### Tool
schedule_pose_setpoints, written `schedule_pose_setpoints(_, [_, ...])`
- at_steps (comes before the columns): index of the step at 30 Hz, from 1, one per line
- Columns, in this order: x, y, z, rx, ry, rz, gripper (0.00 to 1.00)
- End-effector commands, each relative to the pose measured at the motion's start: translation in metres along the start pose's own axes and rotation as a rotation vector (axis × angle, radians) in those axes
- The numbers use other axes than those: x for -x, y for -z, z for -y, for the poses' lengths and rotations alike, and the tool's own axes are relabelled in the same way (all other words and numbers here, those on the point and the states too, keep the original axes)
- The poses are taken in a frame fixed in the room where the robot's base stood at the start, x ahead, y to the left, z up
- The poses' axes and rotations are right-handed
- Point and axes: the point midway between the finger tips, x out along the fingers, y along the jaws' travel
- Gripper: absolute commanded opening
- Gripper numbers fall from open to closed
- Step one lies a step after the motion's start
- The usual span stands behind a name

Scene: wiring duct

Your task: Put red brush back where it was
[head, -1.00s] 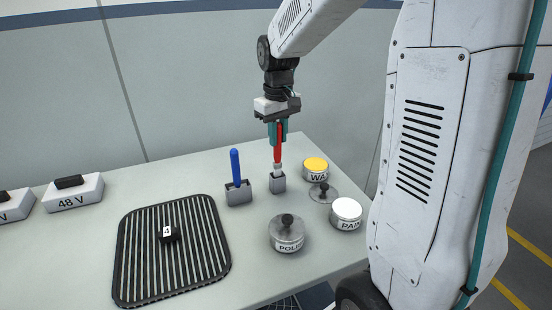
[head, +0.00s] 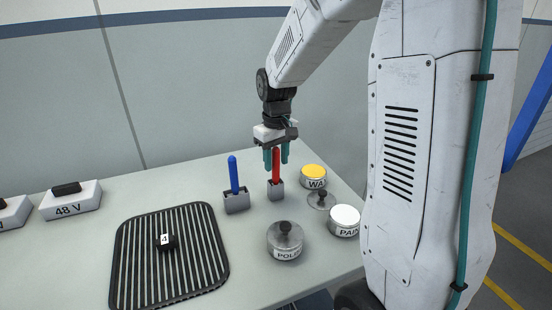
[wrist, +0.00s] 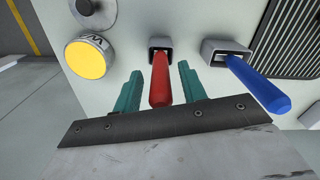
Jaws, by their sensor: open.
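My gripper (head: 276,160) is open around the top of the handle, with a gap on each side.
A blue brush (head: 233,174) stands in a grey holder (head: 237,203) to the left. A yellow-topped WAX tin (head: 313,177), a loose lid (head: 321,200), a white-topped tin (head: 344,220) and a lidded POLISH tin (head: 285,242) are nearby. A black ribbed mat (head: 200,260) lies left.

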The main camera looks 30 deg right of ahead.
Motion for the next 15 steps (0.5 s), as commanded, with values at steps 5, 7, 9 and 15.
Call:
schedule_pose_setpoints(5, [0.012, 0.001, 0.000, 0.000, -0.001, -0.004, 0.41])
schedule_pose_setpoints(7, [0.024, 0.001, 0.000, 0.000, -0.001, -0.004, 0.41])
schedule_pose_setpoints(9, [0.039, 0.001, 0.000, 0.000, -0.002, -0.006, 0.41])
schedule_pose_setpoints(15, [0.082, 0.001, 0.000, 0.000, -0.002, -0.005, 0.41])
